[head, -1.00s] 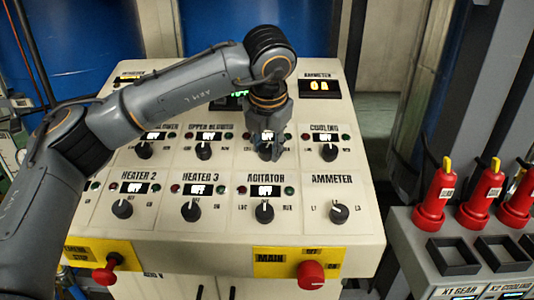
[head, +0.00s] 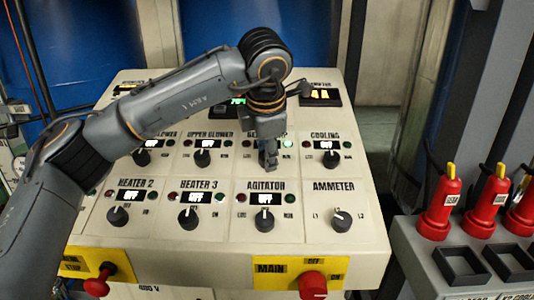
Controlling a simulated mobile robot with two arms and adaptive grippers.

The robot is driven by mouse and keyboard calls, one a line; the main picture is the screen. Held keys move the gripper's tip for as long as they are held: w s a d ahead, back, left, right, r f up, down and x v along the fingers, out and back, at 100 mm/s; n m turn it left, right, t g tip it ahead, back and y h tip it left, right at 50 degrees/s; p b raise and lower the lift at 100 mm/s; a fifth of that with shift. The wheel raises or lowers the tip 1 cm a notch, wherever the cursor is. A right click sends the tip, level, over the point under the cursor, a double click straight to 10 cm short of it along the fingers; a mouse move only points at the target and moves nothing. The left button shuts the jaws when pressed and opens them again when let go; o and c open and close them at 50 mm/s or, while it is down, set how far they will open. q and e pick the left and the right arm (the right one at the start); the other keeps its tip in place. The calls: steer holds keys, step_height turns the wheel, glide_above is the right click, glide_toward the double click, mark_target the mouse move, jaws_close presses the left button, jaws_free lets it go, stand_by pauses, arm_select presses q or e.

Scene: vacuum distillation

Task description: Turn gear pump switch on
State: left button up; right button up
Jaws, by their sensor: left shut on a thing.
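My left gripper (head: 268,163) points down onto the upper row of the cream control panel (head: 225,258). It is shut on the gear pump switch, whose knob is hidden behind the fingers. The gear pump label above it is mostly covered by my arm. A green lamp (head: 289,143) just right of the gripper is lit. My right gripper is not in view.
Neighbouring knobs are close by: upper blower (head: 202,159), cooling (head: 331,160) and agitator (head: 264,220). An ammeter display (head: 320,95) glows at the panel's top right. A red main knob (head: 313,285) is at the front.

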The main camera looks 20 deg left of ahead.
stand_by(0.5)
arm_select(q)
steer(key=o, duration=1.1)
steer(key=shift+o, duration=0.2)
steer(key=v, duration=1.2)
